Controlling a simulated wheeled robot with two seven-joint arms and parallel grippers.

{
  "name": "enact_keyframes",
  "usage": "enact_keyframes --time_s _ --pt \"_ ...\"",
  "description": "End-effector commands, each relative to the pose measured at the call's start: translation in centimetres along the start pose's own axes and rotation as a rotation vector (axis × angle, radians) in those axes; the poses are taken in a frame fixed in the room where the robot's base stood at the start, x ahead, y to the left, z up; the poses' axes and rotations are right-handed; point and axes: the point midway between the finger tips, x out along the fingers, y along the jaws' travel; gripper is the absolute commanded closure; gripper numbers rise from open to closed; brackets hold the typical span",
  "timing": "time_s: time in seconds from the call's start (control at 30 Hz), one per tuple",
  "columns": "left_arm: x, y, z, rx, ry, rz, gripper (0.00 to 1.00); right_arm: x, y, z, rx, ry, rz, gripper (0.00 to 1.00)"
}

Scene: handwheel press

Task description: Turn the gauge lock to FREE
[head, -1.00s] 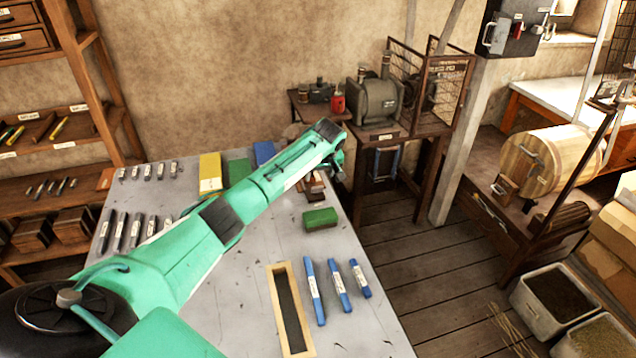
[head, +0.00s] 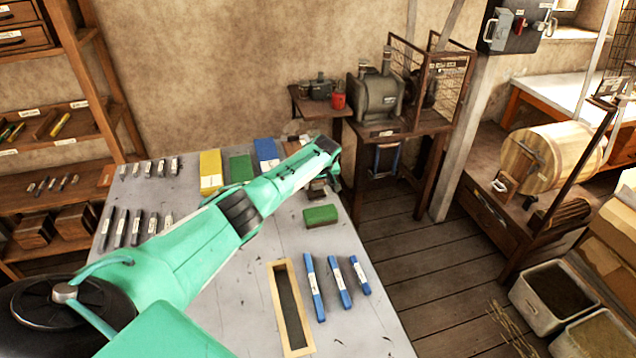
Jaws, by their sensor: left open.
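My left arm reaches from the lower left across the grey bench (head: 235,290). My left gripper (head: 334,172) is at its far end, above the bench's back right edge. The jaws are open, though the arm's end largely hides the fingertips, and no held object shows. A small dark brown item (head: 317,190) shows just below the gripper, partly covered; I cannot tell what it is. I cannot make out a gauge lock or a FREE marking in this view. My right gripper is not in view.
A green block (head: 320,216), several blue bars (head: 338,283) and a wood-framed dark slab (head: 290,310) lie on the bench. Yellow (head: 210,170) and blue (head: 266,152) blocks stand behind the arm. A grey machine (head: 377,98) stands on a stand beyond.

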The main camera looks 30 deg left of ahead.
Motion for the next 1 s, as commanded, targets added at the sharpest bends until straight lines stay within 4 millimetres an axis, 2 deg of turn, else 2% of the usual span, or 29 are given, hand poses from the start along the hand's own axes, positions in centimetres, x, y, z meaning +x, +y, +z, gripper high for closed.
enact_keyframes --time_s 0.07,0.27,0.3,0.67,1.0 --pt "0.0 0.0 0.0 0.000 0.000 0.000 0.44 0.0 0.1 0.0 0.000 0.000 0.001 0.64" --pt "0.0 0.0 0.0 0.000 0.000 0.000 0.83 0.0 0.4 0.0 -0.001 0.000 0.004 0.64" --pt "0.0 0.0 0.0 0.000 0.000 0.000 0.85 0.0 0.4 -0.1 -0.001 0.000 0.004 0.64" --pt "-0.1 -0.1 0.1 0.058 -0.001 0.024 0.85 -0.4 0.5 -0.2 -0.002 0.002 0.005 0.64" --pt "-0.1 -0.3 0.3 0.291 -0.002 0.122 0.85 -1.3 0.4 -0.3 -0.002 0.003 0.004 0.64"
